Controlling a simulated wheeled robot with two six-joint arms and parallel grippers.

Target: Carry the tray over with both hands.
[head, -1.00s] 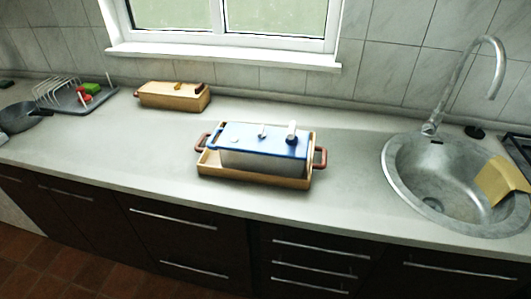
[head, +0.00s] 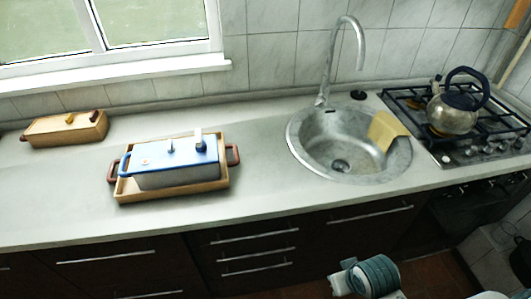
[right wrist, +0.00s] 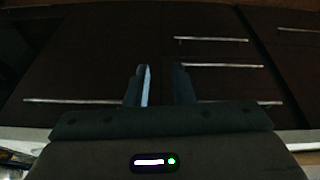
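A wooden tray (head: 180,191) with a red-brown handle at each end sits on the countertop, left of the sink in the head view. A rectangular enamel pot (head: 172,159) with a blue lid and pale sides stands in it. Small knobs or objects show on the lid. My right gripper (right wrist: 161,85) is open and empty in the right wrist view, facing the dark cabinet fronts. Part of my right arm shows low in the head view, below and right of the tray, well apart from it. My left gripper is out of view.
A wooden box (head: 65,130) stands at the back left of the counter. The round sink (head: 300,145) with its tap (head: 327,65) and a yellow cloth (head: 386,129) lies right of the tray. A kettle (head: 455,112) stands on the stove (head: 480,148). Bare counter lies between tray and sink.

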